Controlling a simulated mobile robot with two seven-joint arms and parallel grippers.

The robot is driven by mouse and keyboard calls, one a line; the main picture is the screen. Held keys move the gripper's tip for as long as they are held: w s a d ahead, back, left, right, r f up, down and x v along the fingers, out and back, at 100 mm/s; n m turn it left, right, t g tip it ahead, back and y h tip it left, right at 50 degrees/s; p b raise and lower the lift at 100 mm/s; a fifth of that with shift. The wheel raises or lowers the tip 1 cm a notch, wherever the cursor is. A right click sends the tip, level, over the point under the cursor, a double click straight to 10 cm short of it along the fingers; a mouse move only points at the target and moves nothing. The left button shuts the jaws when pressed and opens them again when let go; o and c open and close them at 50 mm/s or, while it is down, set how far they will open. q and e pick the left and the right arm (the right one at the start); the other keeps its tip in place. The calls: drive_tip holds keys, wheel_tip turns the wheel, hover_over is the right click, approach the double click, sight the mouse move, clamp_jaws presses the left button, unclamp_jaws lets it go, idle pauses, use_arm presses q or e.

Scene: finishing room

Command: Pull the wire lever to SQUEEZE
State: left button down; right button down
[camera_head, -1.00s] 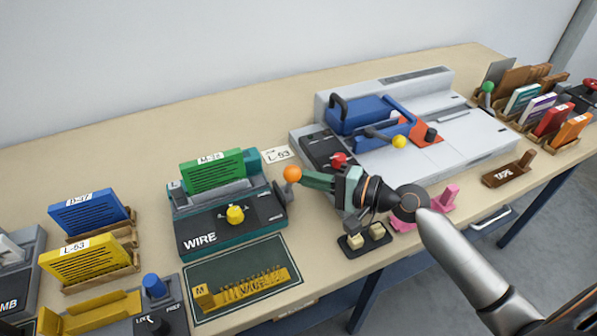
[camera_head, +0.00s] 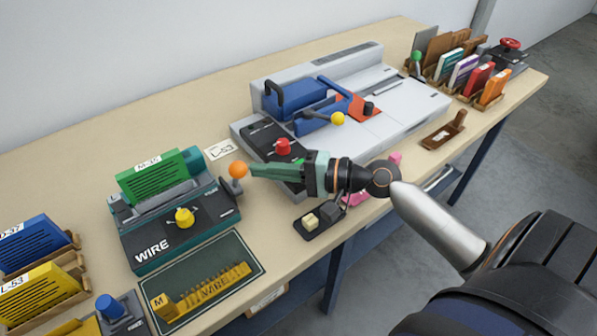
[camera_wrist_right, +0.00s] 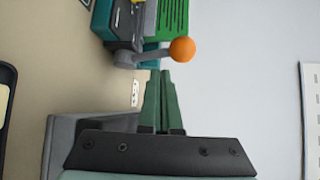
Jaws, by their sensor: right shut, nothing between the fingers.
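The wire machine (camera_head: 151,258) is teal and black, marked WIRE, with a yellow knob (camera_head: 184,217) on its front and a green booklet (camera_head: 160,178) standing in it. Its lever ends in an orange ball (camera_head: 238,170) at the machine's right side. My right gripper (camera_head: 252,171) is shut and empty, its green fingertips pointing left at the ball in the head view. In the right wrist view the shut fingertips (camera_wrist_right: 160,75) lie just short of the orange ball (camera_wrist_right: 182,50) and the grey lever arm (camera_wrist_right: 150,55). Whether they touch it I cannot tell. My left gripper is not in view.
A large grey machine with a blue clamp (camera_head: 295,97) and red knob (camera_head: 283,147) stands right of the lever. A green mat (camera_head: 245,250) with yellow combs lies in front. A small black tray (camera_head: 308,228) sits beneath my right arm. Booklet racks stand at both ends.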

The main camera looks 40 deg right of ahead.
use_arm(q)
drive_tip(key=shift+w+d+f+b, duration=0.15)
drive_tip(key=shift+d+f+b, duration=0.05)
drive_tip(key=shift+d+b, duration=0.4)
use_arm(e)
drive_tip(key=v, duration=0.8)
drive_tip(key=shift+s, duration=0.15)
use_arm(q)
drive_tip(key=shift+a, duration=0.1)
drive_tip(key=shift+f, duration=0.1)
use_arm(e)
drive_tip(key=shift+d, duration=0.1)
